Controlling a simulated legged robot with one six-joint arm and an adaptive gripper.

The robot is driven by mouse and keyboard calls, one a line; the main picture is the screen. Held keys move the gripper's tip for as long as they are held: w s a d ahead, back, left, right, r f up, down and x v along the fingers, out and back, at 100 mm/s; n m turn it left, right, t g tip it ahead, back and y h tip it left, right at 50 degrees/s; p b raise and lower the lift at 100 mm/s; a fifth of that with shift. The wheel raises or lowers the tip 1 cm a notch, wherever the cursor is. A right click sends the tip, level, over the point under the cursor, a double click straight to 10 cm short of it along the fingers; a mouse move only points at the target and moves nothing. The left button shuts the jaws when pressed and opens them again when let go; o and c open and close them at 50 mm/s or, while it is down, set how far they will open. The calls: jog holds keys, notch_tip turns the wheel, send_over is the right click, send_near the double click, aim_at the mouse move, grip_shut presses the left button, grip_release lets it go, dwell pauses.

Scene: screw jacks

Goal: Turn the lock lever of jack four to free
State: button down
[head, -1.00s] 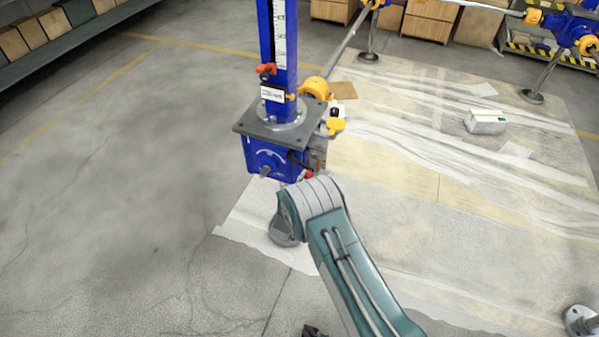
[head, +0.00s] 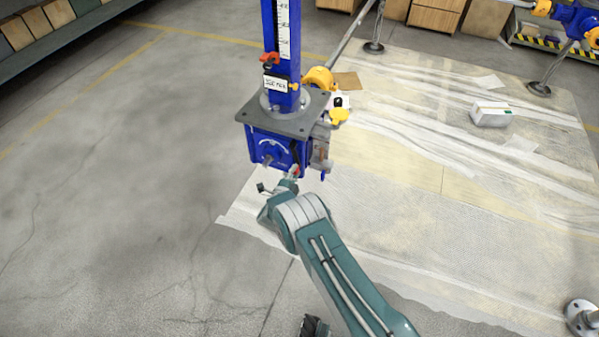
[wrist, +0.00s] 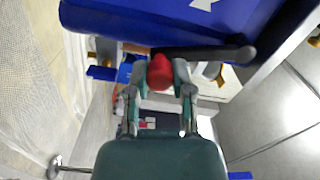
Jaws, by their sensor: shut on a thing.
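The near jack is a blue screw jack with a grey top plate (head: 283,118) and a blue gearbox (head: 268,147). Its front face has a white arc mark and a grey shaft end. A small label (head: 276,84) on its column is too small to read. The lock lever is a dark bar (wrist: 205,53) with a red knob (wrist: 160,72). The knob (head: 295,170) also shows low at the gearbox's right front. My gripper (wrist: 159,86) is shut on the red knob, one finger on each side. In the head view the gripper (head: 290,180) is partly hidden by my wrist.
A yellow knob (head: 339,116) and yellow coupling (head: 319,78) sit right of the jack. A white box (head: 491,114) lies on the plastic sheet (head: 430,180). Another jack (head: 575,18) stands at the far right. The floor at left is clear.

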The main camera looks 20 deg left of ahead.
jog(key=shift+w+a+f+m, duration=0.1)
jog(key=shift+a+f+m, duration=0.15)
jog(key=shift+a+m, duration=0.45)
jog(key=shift+a+f+m, duration=0.2)
jog(key=shift+a+m, duration=0.1)
jog(key=shift+m, duration=0.7)
jog(key=c, duration=0.5)
grip_release()
jog(key=shift+f, duration=0.1)
jog(key=shift+a, duration=0.1)
jog(key=s+a, duration=0.1)
jog(key=s, duration=1)
jog(key=shift+s, duration=0.4)
